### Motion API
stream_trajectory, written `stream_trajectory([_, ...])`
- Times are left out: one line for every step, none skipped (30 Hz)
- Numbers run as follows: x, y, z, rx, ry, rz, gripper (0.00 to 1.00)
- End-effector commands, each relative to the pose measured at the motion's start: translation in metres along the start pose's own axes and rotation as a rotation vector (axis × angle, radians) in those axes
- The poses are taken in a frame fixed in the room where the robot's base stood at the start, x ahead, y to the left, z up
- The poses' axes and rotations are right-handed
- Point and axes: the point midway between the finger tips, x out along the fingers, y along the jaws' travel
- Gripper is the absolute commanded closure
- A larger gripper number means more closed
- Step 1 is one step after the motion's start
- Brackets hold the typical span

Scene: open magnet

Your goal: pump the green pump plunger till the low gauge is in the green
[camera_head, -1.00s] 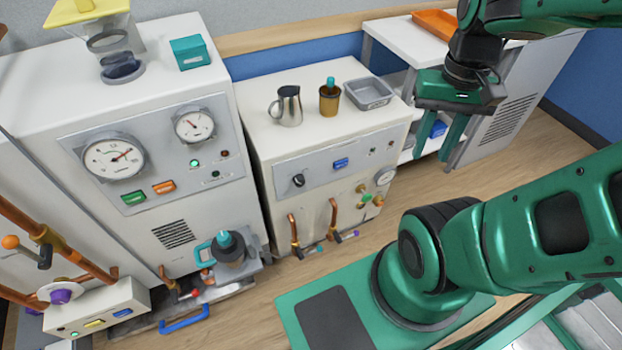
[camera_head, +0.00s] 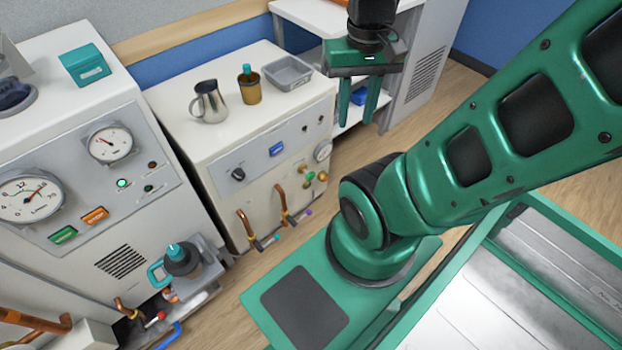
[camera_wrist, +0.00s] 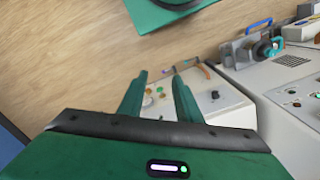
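A small green knob (camera_head: 310,176) sits with brass and orange fittings on the front of the low white cabinet, near its right edge; it looks like the pump plunger. A small round white gauge (camera_head: 322,151) is just above it; its needle is too small to read. My gripper (camera_head: 356,112) is open and empty, fingers pointing down, to the right of and apart from the gauge and knob. In the wrist view the green knob (camera_wrist: 160,90) shows beyond and between my open fingers.
The tall machine (camera_head: 90,230) with two gauges stands left.

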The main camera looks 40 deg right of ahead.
Motion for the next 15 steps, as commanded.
stream_trajectory([0.000, 0.000, 0.000, 0.000, 0.000, 0.000, 0.69])
stream_trajectory([0.000, 0.000, 0.000, 0.000, 0.000, 0.000, 0.69])
stream_trajectory([0.000, 0.000, 0.000, 0.000, 0.000, 0.000, 0.69])
stream_trajectory([0.000, 0.000, 0.000, 0.000, 0.000, 0.000, 0.69])
stream_trajectory([0.000, 0.000, 0.000, 0.000, 0.000, 0.000, 0.69])
stream_trajectory([0.000, 0.000, 0.000, 0.000, 0.000, 0.000, 0.69])
stream_trajectory([0.000, 0.000, 0.000, 0.000, 0.000, 0.000, 0.69])
stream_trajectory([0.000, 0.000, 0.000, 0.000, 0.000, 0.000, 0.76])
stream_trajectory([-0.001, 0.002, 0.002, -0.002, 0.002, -0.001, 0.85])
stream_trajectory([-0.004, 0.005, 0.008, -0.006, 0.009, -0.006, 0.93])
stream_trajectory([-0.004, 0.006, 0.009, -0.010, 0.011, -0.008, 1.00])
stream_trajectory([-0.004, 0.006, 0.007, -0.020, 0.011, -0.009, 1.00])
stream_trajectory([-0.003, 0.006, 0.005, -0.032, 0.009, -0.009, 1.00])
stream_trajectory([-0.002, 0.005, 0.003, -0.046, 0.007, -0.009, 1.00])
stream_trajectory([0.000, 0.004, -0.003, -0.072, 0.005, -0.010, 1.00])
